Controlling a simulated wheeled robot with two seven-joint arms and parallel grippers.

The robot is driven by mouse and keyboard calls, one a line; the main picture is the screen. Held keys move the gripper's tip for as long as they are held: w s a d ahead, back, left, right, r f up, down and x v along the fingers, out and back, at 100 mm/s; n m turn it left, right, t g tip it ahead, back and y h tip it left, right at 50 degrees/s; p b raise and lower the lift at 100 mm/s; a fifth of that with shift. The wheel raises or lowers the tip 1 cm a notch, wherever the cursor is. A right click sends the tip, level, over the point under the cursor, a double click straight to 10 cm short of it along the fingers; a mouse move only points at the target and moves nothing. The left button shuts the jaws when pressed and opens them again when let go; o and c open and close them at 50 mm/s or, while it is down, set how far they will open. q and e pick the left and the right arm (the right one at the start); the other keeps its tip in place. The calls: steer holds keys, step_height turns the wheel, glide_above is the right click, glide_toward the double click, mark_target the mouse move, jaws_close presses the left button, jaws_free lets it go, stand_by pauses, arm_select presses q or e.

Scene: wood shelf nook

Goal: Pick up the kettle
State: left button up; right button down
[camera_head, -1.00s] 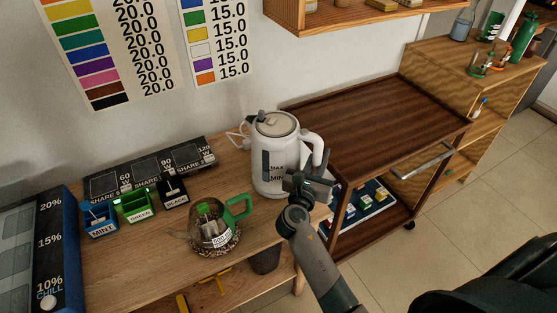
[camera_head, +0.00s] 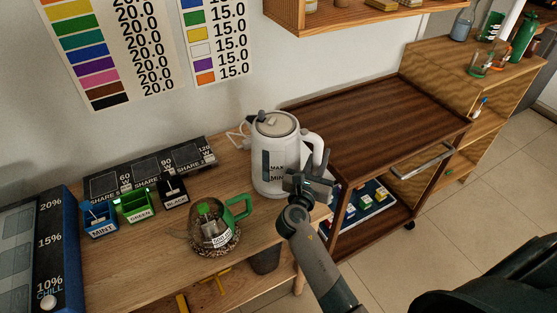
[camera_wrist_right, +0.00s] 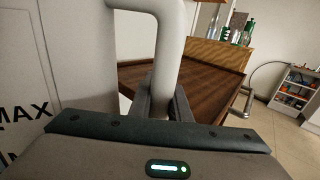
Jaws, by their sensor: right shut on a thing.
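A white kettle (camera_head: 272,160) with a grey lid stands upright near the right end of the wooden counter (camera_head: 150,262). Its handle faces right. My right gripper (camera_head: 312,180) is at the lower part of the handle. In the right wrist view the fingers (camera_wrist_right: 166,105) are on both sides of the white handle (camera_wrist_right: 170,50) and shut on it. The kettle body (camera_wrist_right: 75,60) fills the left of that view, with "MAX" lettering. I cannot tell whether the kettle's base is clear of the counter. My left gripper does not show.
A glass teapot with a green handle (camera_head: 238,206) stands left of the kettle on a round mat. Small mint, green and black boxes (camera_head: 136,206) stand farther left. A dark wooden cart (camera_head: 375,125) is close on the right. A shelf (camera_head: 350,17) hangs above.

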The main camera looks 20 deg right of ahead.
steer(key=shift+w+r, duration=0.1)
steer(key=shift+r, duration=0.05)
steer(key=shift+r, duration=0.35)
stand_by(0.3)
steer(key=s+d+r, duration=0.4)
steer(key=d+r, duration=0.6)
steer(key=d, duration=0.1)
stand_by(1.3)
steer(key=shift+r, duration=0.15)
stand_by(0.7)
